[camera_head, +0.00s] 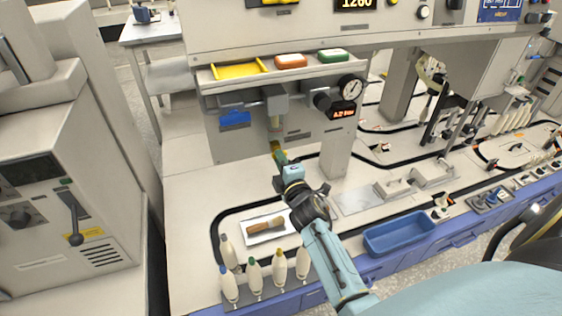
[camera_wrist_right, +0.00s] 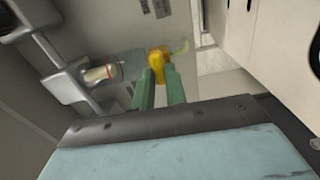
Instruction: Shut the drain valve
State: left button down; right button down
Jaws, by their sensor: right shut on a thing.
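The drain valve has a yellow handle (camera_wrist_right: 157,60), seen in the right wrist view between the tips of my right gripper (camera_wrist_right: 160,82). The green fingers are shut on this handle. In the head view my right gripper (camera_head: 277,155) reaches up under the machine's grey housing, and a bit of yellow shows at its tips. A clear cup or tube with a red ring (camera_wrist_right: 104,72) is beside the valve, to its left. The handle's exact angle is hard to tell. My left gripper is not in view.
A round gauge (camera_head: 350,87) and a red-lit display (camera_head: 341,109) hang right of the valve. A grey cabinet (camera_head: 65,170) stands at left.

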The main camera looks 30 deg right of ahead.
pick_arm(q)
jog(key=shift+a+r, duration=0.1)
pick_arm(e)
jog(key=shift+n, duration=0.3)
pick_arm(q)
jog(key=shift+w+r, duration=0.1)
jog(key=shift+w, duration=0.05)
pick_arm(e)
jog(key=c, duration=1.4)
grip_release()
jog(key=shift+c, duration=0.2)
